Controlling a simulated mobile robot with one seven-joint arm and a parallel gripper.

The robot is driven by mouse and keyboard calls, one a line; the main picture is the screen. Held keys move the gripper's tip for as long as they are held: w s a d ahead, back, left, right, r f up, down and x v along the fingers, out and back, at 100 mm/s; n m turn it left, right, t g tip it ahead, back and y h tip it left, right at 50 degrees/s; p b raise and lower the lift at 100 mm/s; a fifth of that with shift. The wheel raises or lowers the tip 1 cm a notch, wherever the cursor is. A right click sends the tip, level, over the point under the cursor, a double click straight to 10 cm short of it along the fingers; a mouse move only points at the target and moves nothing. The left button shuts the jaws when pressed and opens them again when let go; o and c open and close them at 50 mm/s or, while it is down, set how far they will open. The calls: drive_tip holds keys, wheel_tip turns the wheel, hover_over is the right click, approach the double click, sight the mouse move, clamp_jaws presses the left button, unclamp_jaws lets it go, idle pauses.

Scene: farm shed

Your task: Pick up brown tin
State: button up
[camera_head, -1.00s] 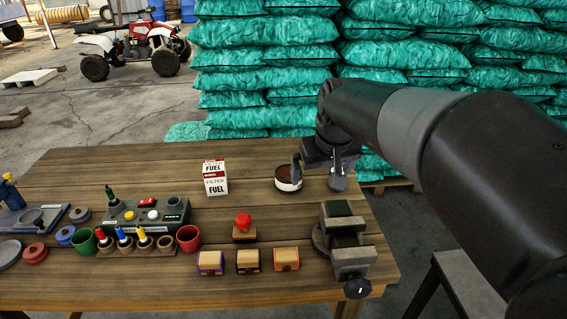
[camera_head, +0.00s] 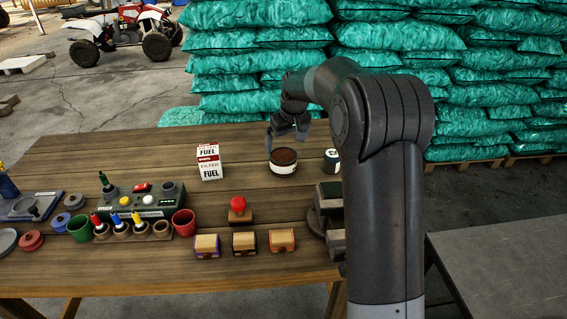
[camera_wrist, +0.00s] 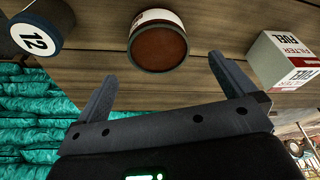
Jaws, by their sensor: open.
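The brown tin (camera_head: 283,161) is a short round tin with a brown top, a white band and a dark base rim. It stands on the wooden table (camera_head: 110,150), right of the fuel filter box. My gripper (camera_head: 287,132) is just behind and above it, open and empty. In the wrist view the tin (camera_wrist: 158,45) lies beyond the fingertips of my gripper (camera_wrist: 165,75), roughly centred between them and apart from both fingers.
A vise (camera_head: 326,205), small boxes (camera_head: 244,242) and a red-knobbed stamp (camera_head: 238,208) are in front. Teal sacks (camera_head: 260,60) rise behind the table.

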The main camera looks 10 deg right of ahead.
sight(284, 156)
drive_tip(key=x, duration=0.5)
drive_tip(key=shift+f, duration=0.25)
drive_tip(key=x, duration=0.5)
drive_tip(key=shift+w, duration=0.2)
drive_tip(key=shift+r, duration=0.1)
drive_tip(key=shift+c, duration=0.3)
drive_tip(key=c, duration=1.1)
